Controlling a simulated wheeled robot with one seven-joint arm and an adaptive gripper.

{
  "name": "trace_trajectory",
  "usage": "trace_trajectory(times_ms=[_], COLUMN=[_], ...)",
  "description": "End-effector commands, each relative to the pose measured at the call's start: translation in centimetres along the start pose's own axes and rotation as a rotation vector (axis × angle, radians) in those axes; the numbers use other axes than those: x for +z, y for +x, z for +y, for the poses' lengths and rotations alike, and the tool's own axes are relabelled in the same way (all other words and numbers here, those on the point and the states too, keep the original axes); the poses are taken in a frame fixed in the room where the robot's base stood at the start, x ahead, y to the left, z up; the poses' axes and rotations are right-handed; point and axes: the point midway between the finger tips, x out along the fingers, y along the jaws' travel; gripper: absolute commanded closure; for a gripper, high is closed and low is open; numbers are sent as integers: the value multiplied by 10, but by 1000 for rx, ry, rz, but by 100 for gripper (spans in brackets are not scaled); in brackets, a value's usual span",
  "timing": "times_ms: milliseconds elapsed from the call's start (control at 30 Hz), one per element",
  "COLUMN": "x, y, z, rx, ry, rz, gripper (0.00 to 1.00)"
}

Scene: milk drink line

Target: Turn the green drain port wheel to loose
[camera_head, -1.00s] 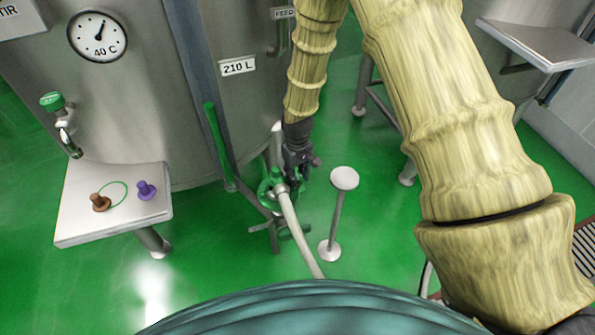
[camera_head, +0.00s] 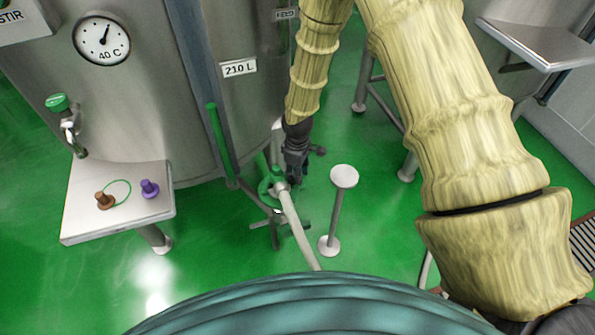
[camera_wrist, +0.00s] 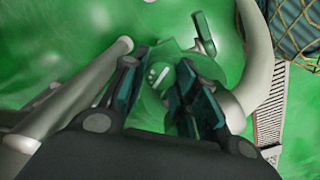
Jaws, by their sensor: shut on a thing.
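The green drain port wheel (camera_wrist: 153,80) shows in the wrist view with a pale mark on its face, between my two dark fingers. My gripper (camera_wrist: 163,65) points down over it and is shut on it; the fingers hide parts of the wheel. In the head view my gripper (camera_head: 296,176) is low in front of the tank, just right of the green port fitting (camera_head: 270,183). There my gripper hides most of the wheel, and I cannot read its turn position.
A pale hose (camera_head: 298,232) runs from the fitting towards me. A round-topped metal post (camera_head: 343,177) stands close right of my gripper. The steel tank (camera_head: 130,115) rises behind. A shelf (camera_head: 85,225) at left holds a brown and a purple peg. Green floor is open between them.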

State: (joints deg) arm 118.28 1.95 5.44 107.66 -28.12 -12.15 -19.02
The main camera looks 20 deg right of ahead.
Motion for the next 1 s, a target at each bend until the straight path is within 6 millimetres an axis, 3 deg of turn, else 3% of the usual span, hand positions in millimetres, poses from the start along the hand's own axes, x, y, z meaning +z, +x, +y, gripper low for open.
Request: trace_trajectory(times_ms=[400,433,533,1000], x=[0,0,0,-1], y=[0,0,0,-9], z=[1,1,1,1], rx=[1,1,1,2], ry=[-7,-7,-7,-6], rz=[0,0,0,1], gripper=[95,67,49,49])
